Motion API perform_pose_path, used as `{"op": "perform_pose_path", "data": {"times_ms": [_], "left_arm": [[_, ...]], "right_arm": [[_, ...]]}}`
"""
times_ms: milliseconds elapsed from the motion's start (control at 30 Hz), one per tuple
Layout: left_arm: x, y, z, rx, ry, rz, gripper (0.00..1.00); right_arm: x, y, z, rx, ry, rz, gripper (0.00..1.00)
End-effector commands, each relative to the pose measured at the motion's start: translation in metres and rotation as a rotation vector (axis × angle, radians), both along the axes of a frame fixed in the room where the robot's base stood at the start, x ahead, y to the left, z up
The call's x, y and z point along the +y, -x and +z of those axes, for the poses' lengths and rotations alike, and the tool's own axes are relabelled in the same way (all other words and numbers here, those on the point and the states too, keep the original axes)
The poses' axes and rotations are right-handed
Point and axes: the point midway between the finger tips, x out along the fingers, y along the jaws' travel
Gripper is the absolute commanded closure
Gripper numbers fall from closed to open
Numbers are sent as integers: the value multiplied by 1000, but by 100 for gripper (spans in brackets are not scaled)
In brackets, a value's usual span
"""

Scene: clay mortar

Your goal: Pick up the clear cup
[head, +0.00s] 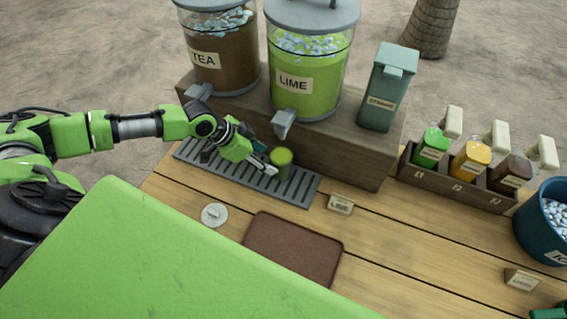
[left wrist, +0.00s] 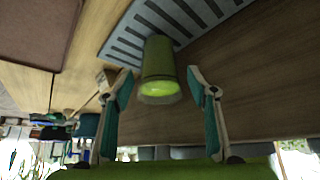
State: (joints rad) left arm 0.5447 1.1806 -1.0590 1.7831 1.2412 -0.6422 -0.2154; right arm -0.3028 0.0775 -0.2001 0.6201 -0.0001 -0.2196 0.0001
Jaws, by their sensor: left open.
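The clear cup (head: 281,158) stands on the slotted drip tray (head: 300,190) in front of the lime dispenser and looks green, with lime-coloured liquid in it. My left gripper (head: 266,166) is at the cup's left side in the head view. In the left wrist view, the cup (left wrist: 160,65) shows between the two spread fingers of my left gripper (left wrist: 160,80). The fingers are open, and a gap shows on each side of the cup.
The lime dispenser (head: 308,65) and tea dispenser (head: 217,45) stand on a wooden riser (head: 335,150) behind the tray. A lid (head: 214,215), brown mat (head: 295,248) and small sign (head: 340,204) lie nearby. A syrup bottle rack (head: 455,190) and ice bucket (head: 545,225) stand at right.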

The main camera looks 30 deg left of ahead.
Motion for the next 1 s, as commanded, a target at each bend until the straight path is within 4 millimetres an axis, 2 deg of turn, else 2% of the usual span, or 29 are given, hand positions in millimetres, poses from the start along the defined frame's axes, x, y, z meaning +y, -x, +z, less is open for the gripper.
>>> {"op": "perform_pose_path", "data": {"times_ms": [67,167,333,500,700,1000], "left_arm": [[-7,-6,-11,0,2,-1,47],[-11,-11,-22,1,1,-1,47],[-15,-15,-30,0,0,-1,47],[-26,-25,-44,0,1,-1,47],[-34,-34,-67,1,0,-1,47],[-34,-35,-71,0,-1,-1,47]], "right_arm": [[9,11,3,15,-9,1,67],[11,15,4,21,-12,3,67],[3,4,7,8,-3,4,67],[-6,-10,19,-13,7,0,67],[-7,-8,22,-11,8,-1,67],[-6,-2,22,-3,6,-1,67]]}}
